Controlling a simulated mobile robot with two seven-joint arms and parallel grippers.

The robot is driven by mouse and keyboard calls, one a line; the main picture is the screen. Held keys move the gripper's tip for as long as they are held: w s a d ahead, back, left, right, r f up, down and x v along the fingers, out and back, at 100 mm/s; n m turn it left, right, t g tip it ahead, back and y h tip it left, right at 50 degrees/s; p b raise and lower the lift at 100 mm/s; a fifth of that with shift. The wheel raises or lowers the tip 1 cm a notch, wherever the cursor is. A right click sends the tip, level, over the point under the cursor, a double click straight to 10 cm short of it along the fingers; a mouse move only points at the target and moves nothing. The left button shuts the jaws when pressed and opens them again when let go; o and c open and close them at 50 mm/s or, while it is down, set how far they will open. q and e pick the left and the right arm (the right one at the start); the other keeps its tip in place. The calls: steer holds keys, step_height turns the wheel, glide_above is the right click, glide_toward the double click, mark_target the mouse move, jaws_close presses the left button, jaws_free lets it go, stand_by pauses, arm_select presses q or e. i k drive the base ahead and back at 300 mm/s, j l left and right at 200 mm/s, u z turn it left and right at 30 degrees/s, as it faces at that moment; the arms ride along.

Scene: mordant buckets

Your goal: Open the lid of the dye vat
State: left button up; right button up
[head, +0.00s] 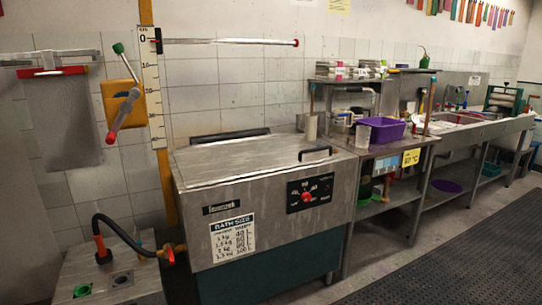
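The dye vat (272,234) is a grey metal box on a dark green base in the middle of the head view. Its flat lid (235,158) lies shut on top. A black bar handle (315,153) sits near the lid's right end. A dark bar (229,136) runs along the lid's back edge. The front carries a red dial (307,196) on a black plate and a white bath-size chart (233,239). Neither of my grippers shows in this view.
A low grey unit (110,277) with a black hose stands left of the vat. A workbench (390,150) with a purple tub (380,130) adjoins its right side. A black ribbed mat (455,262) covers clear floor at the front right.

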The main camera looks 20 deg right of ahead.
mark_target(209, 158)
steer(key=i+z, duration=0.8)
steer(key=i, duration=0.15)
steer(key=i+l+z, duration=0.15)
steer(key=i, duration=0.3)
steer(key=i+l+z, duration=0.15)
steer(key=i, duration=0.3)
steer(key=i+l+u, duration=0.15)
steer(key=l, duration=0.25)
steer(key=i+l+u, duration=0.2)
steer(key=i+l, duration=0.15)
